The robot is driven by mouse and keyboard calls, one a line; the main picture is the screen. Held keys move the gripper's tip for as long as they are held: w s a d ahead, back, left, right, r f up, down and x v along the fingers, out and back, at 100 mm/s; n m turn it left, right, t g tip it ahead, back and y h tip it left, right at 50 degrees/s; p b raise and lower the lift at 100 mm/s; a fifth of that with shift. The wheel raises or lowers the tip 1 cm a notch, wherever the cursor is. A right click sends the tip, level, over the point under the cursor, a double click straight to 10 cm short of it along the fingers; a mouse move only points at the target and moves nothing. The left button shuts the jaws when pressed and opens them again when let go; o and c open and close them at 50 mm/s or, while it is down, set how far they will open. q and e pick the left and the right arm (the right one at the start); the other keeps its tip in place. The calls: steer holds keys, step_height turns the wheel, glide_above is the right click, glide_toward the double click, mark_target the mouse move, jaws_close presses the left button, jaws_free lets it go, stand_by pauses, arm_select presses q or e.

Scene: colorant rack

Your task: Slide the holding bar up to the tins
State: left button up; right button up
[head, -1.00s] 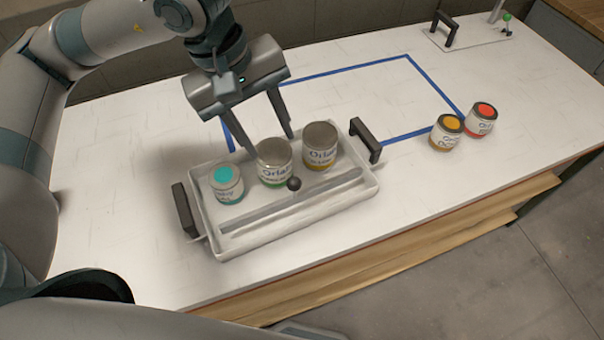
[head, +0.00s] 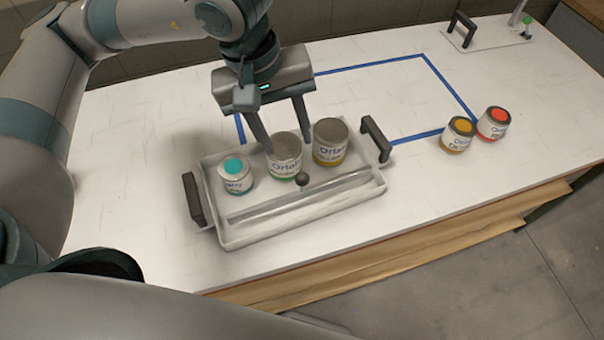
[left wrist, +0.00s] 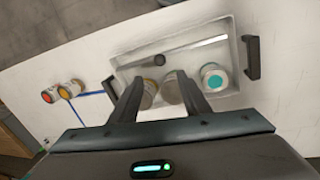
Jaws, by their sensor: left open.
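The holding bar (head: 265,200) is a long grey strip with a dark round knob (head: 302,179), lying across the white tray (head: 290,228) in front of the tins. The knob also shows in the left wrist view (left wrist: 160,60). Three tins stand in a row behind the bar: one with a teal top (head: 236,176), a green-banded one (head: 285,157) in the middle and a yellow-banded one (head: 330,143) at the right. My right gripper is not in view.
The tray has black handles at its left (head: 194,200) and right (head: 376,139) ends. A tin with an orange top (head: 459,135) and one with a red top (head: 494,123) stand at the right. A blue tape outline (head: 370,64) marks clear table behind.

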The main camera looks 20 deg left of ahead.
mark_target(301, 174)
arm_select(q)
steer(key=f+p, duration=0.1)
steer(key=f, duration=0.3)
steer(key=d+f+p, duration=0.1)
steer(key=f+p, duration=0.1)
steer(key=f, duration=0.3)
steer(key=w+d+f+p, duration=0.1)
steer(key=f, duration=0.3)
steer(key=shift+w+d+f, duration=0.1)
steer(key=shift+d+f, duration=0.1)
steer(key=shift+d+f+p, duration=0.1)
steer(key=shift+f+p, duration=0.25)
steer(key=shift+f, duration=0.35)
steer(key=shift+w, duration=0.1)
jaws_close()
